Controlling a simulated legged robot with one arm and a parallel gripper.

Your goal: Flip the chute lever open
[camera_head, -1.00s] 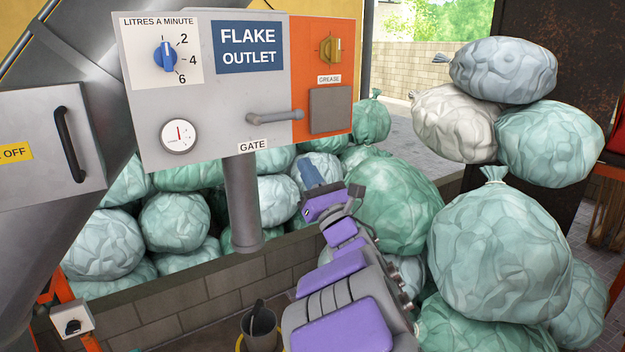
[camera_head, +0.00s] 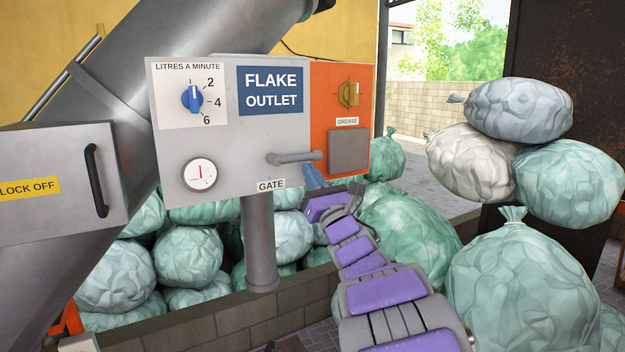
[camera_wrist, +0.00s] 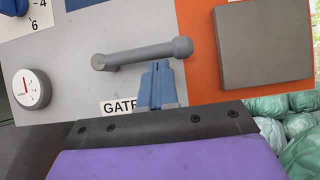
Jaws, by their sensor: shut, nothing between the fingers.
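The lever is a grey bar labelled GATE (camera_head: 294,158) on the flake outlet panel (camera_head: 230,140), lying nearly horizontal with its knob end to the right. In the wrist view the lever (camera_wrist: 135,54) runs from a round pivot end at left to a thicker knob at right. My gripper (camera_head: 311,172) has blue fingers, shut and empty, just below the lever's right part. In the wrist view the gripper (camera_wrist: 158,66) has its tips right under the bar near the knob; I cannot tell whether they touch it.
A blue dial (camera_head: 192,97), a gauge (camera_head: 200,174) and an orange section with a grease knob (camera_head: 349,94) share the panel. Stuffed bags (camera_head: 520,280) crowd below and to the right. A lock off box (camera_head: 60,185) stands left.

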